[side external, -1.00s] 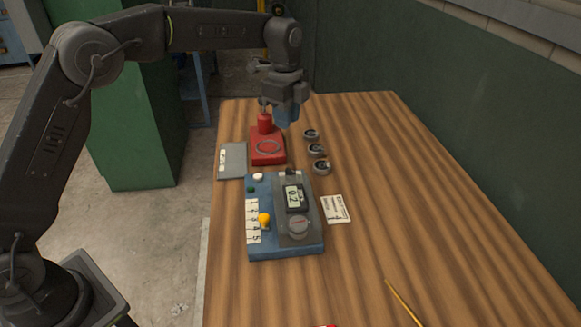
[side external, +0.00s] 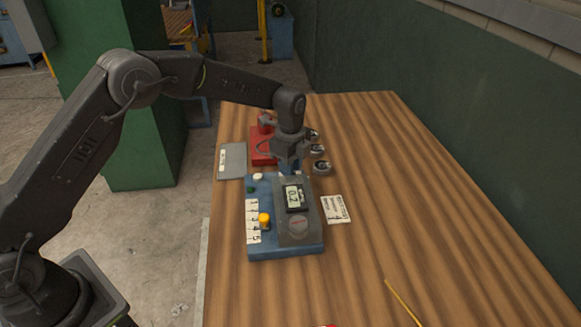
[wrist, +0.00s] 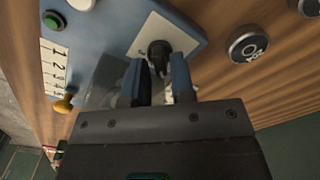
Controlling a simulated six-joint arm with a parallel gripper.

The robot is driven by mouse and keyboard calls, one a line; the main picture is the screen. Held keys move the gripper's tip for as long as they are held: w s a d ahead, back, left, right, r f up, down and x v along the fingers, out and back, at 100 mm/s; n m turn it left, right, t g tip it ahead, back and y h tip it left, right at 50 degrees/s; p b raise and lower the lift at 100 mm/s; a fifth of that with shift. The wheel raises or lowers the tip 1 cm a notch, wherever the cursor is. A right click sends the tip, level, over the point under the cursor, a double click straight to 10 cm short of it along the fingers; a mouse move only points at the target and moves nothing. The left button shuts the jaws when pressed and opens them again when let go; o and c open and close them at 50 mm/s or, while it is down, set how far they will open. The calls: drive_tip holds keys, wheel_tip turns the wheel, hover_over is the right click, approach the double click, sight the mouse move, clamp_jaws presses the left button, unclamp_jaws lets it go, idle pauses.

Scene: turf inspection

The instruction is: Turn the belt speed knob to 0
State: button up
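The blue control box (side external: 285,249) stands on the wooden table. A round grey dial (side external: 298,228) with a red mark is on its near end, below a small display (side external: 294,196) that seems to read 0.2. A small black knob (wrist: 158,50) on a pale plate is at the box's far end. I cannot tell which of the two is the belt speed knob. My gripper (wrist: 158,78) points down over the far end, its blue fingers apart on either side of the black knob, without clear contact. In the side view my gripper (side external: 289,168) hides that knob.
A yellow-topped lever (side external: 264,220) stands beside a numbered strip (side external: 252,237). Green (side external: 250,189) and white (side external: 258,177) buttons are on the box. A red block (side external: 258,158), a grey plate (side external: 232,161) and round gauges (side external: 322,167) lie beyond. A label card (side external: 336,209) lies right.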

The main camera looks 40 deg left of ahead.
drive_tip(key=shift+f, duration=0.45)
drive_tip(key=shift+c, duration=0.2)
clamp_jaws()
drive_tip(key=shift+n, duration=0.3)
drive_tip(key=n, duration=0.4)
drive_tip(key=shift+r, duration=0.1)
drive_tip(key=shift+n, duration=2.1)
